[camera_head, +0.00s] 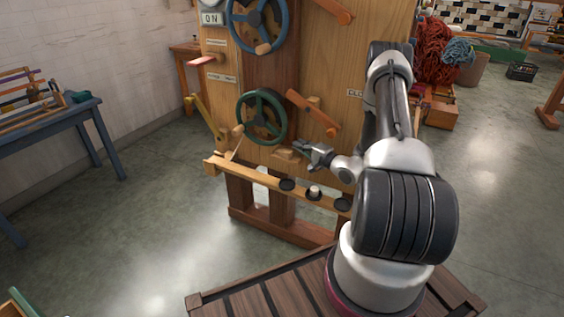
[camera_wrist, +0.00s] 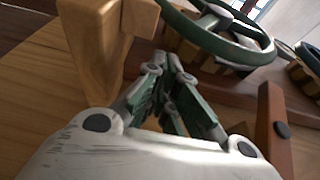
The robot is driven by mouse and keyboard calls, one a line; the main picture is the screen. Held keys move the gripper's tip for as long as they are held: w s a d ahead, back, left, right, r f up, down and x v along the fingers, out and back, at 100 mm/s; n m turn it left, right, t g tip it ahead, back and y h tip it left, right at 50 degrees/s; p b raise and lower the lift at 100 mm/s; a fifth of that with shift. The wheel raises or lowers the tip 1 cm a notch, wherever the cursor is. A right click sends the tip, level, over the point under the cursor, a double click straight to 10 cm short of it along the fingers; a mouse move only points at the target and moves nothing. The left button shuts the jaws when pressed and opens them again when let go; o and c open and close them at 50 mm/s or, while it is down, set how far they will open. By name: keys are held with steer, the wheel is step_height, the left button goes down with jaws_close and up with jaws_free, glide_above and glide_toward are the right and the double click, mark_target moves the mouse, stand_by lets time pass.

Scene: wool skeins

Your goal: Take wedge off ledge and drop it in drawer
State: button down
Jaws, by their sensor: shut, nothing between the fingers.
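I cannot surely pick out the wedge. A light wooden block (camera_head: 287,154) sits low on the tall wooden panel, just beside my gripper (camera_head: 300,146). A large light wooden block (camera_wrist: 103,45) stands close to the left of my fingers (camera_wrist: 171,65) in the wrist view, and may be the same one. My gripper is shut and empty, pointing left along the panel's front. A narrow wooden ledge (camera_head: 257,178) runs across below it, bearing dark round discs and a small pale knob (camera_head: 314,192). I cannot make out the drawer for certain.
A green handwheel (camera_head: 240,117) is left of my gripper and also in the wrist view (camera_wrist: 248,55). An orange-brown lever (camera_head: 312,112) is above. A blue wheel (camera_head: 232,20) sits higher. A blue-grey table (camera_head: 45,120) stands left. The floor between is clear.

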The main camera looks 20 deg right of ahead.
step_height(320, 180, up, 3)
steer(key=shift+d+f, duration=0.1)
steer(key=shift+d, duration=0.05)
steer(key=shift+s+a+r, duration=0.2)
steer(key=shift+s+a, duration=0.35)
steer(key=shift+a, duration=0.25)
steer(key=s+a, duration=1.2)
steer(key=a, duration=0.3)
